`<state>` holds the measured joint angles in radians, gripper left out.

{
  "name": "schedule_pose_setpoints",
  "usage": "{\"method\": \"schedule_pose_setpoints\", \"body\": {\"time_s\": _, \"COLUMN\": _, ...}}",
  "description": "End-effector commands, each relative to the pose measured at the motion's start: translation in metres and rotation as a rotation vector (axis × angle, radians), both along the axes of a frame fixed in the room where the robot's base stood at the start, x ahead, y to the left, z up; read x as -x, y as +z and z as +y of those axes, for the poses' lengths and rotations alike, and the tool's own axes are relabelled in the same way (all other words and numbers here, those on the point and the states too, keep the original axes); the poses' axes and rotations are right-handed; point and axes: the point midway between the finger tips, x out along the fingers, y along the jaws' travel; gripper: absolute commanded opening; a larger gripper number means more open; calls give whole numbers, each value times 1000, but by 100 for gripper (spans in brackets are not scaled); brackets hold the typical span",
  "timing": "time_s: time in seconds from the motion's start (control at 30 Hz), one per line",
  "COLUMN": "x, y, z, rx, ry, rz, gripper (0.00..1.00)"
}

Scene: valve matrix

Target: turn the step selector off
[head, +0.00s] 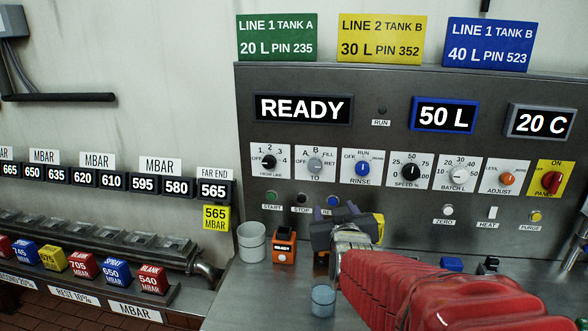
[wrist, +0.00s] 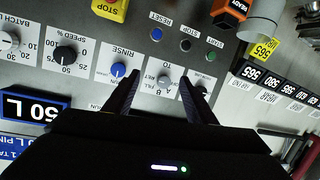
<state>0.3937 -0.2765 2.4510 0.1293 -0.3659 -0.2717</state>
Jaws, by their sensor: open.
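No label that I can read says "step". The dials with an OFF mark are the black FROM LINE knob (head: 268,162), grey TO knob (head: 315,165), blue RINSE knob (head: 362,169) and red PANEL knob (head: 551,183). My gripper (head: 345,222) is below the TO and RINSE dials in the head view. In the upside-down wrist view my gripper (wrist: 159,77) is open and empty, with the TO knob (wrist: 164,82) between the fingertips in the picture. The RINSE knob (wrist: 118,70) is beside one fingertip. Contact and pointer settings are unclear.
The display (head: 304,109) reads READY. SPEED (head: 411,171), BATCH (head: 459,175) and ADJUST (head: 507,179) knobs continue the row. START (head: 271,196) and STOP (head: 302,198) buttons sit below. An orange READY box (head: 284,248) and grey cup (head: 252,243) stand on the ledge.

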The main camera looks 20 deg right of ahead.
Motion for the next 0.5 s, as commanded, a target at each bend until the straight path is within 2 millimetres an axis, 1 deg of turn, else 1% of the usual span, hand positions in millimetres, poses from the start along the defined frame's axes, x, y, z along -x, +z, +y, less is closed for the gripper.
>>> {"method": "schedule_pose_setpoints", "body": {"time_s": 0.03, "x": -1, "y": 2, "z": -18, "rx": 26, "ry": -32, "rz": -30, "gripper": 51}}
{"method": "schedule_pose_setpoints", "body": {"time_s": 0.1, "x": -2, "y": 7, "z": -38, "rx": 67, "ry": -68, "rz": -74, "gripper": 51}}
{"method": "schedule_pose_setpoints", "body": {"time_s": 0.2, "x": 0, "y": 15, "z": -61, "rx": 118, "ry": -115, "rz": -127, "gripper": 51}}
{"method": "schedule_pose_setpoints", "body": {"time_s": 0.33, "x": 4, "y": 21, "z": -78, "rx": 161, "ry": -149, "rz": -166, "gripper": 51}}
{"method": "schedule_pose_setpoints", "body": {"time_s": 0.5, "x": 5, "y": 24, "z": -82, "rx": 175, "ry": -158, "rz": -180, "gripper": 51}}
